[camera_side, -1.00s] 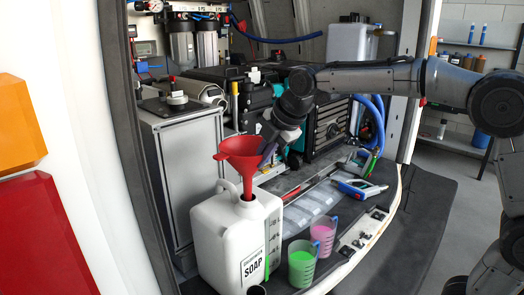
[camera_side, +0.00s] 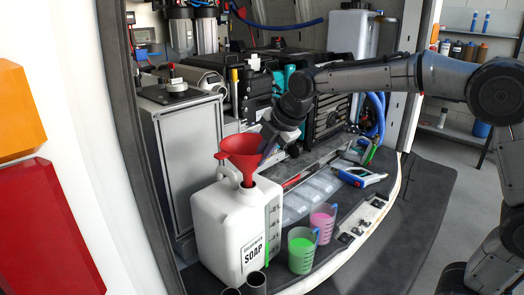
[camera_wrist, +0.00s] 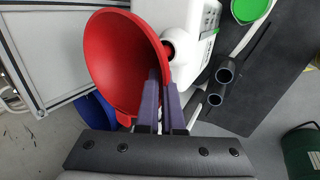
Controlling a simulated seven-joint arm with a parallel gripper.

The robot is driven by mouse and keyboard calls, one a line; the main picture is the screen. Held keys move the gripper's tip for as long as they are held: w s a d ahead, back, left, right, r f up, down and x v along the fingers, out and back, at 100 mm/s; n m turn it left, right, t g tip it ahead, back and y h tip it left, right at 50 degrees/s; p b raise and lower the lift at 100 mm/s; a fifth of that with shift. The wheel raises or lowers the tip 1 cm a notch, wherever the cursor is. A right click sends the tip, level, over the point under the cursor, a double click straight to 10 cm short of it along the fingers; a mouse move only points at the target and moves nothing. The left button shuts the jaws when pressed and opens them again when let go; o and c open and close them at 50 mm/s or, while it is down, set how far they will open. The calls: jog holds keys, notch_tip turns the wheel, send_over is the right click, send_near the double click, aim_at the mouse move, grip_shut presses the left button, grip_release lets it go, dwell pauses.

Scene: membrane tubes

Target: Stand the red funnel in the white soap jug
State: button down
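The red funnel (camera_side: 240,147) is wide side up over the top of the white soap jug (camera_side: 225,215) in the side view. Its stem overlaps the jug's neck there; I cannot tell whether the tip is inside the mouth. My gripper (camera_side: 268,140) is shut on the right side of the funnel's rim. In the wrist view, the purple fingers (camera_wrist: 161,95) pinch the funnel wall (camera_wrist: 115,60), and its stem is hidden. A round white neck (camera_wrist: 175,45) of the jug shows just beyond the rim, partly covered by the funnel.
A green cup (camera_side: 301,255) and a pink cup (camera_side: 323,225) stand right of the jug. Two dark tubes (camera_side: 256,281) stand at the jug's front. Clear trays (camera_side: 308,192) and a blue-white tool (camera_side: 360,177) lie behind. A grey cabinet (camera_side: 190,155) is close on the left.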

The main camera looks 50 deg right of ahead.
jog(key=shift+f, duration=2.3)
jog(key=c, duration=1)
grip_release()
jog(key=shift+r, duration=0.1)
jog(key=shift+r, duration=2.9)
